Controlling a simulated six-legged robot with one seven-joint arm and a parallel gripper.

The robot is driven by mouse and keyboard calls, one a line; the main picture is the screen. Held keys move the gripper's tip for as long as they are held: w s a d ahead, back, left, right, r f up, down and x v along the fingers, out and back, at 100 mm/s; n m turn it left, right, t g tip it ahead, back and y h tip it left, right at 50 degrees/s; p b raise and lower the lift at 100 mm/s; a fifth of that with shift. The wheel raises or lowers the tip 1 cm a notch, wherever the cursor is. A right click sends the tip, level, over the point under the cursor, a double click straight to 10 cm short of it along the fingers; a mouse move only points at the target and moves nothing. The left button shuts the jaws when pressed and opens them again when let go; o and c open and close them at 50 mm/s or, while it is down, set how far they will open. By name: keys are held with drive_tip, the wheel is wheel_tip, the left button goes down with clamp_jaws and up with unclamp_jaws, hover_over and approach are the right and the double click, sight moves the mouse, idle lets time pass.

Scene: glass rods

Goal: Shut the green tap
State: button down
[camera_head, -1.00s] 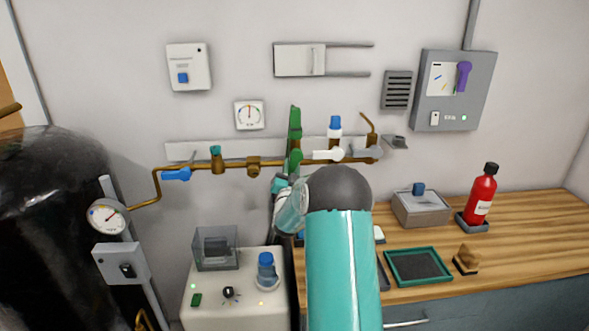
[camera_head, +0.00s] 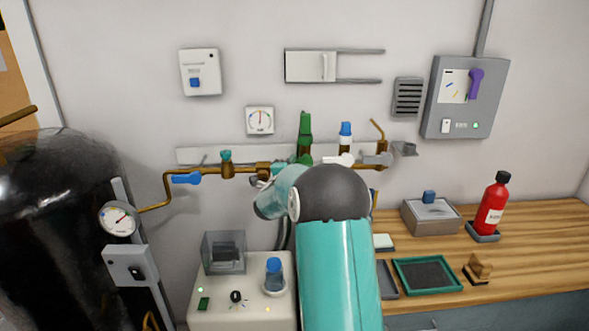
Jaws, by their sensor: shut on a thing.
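A green upright piece (camera_head: 305,130) stands at the brass pipe on the wall, near the middle of the head view. It is the visible part of what looks like the green tap. Its lower part and any lever there are hidden behind my teal arm. My bent arm covers the pipe just below it. My gripper is hidden behind the arm, so its contact with the tap cannot be seen.
The brass pipe (camera_head: 200,172) carries a blue lever (camera_head: 186,178), a teal knob (camera_head: 226,157) and a white lever (camera_head: 338,160). A black tank (camera_head: 50,220) stands at left. A red bottle (camera_head: 492,205) stands on the wooden bench (camera_head: 540,240).

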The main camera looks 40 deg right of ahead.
drive_tip(key=shift+r+m+g+y, duration=0.2)
drive_tip(key=shift+r+m, duration=0.1)
drive_tip(key=shift+m, duration=0.35)
drive_tip(key=shift+r+m+g+y, duration=0.2)
drive_tip(key=shift+r+m, duration=0.05)
drive_tip(key=shift+m, duration=0.4)
drive_tip(key=c, duration=1.2)
unclamp_jaws()
drive_tip(key=shift+a, duration=0.1)
drive_tip(key=v, duration=1.3)
drive_tip(key=shift+s+a, duration=0.2)
drive_tip(key=shift+a, duration=0.05)
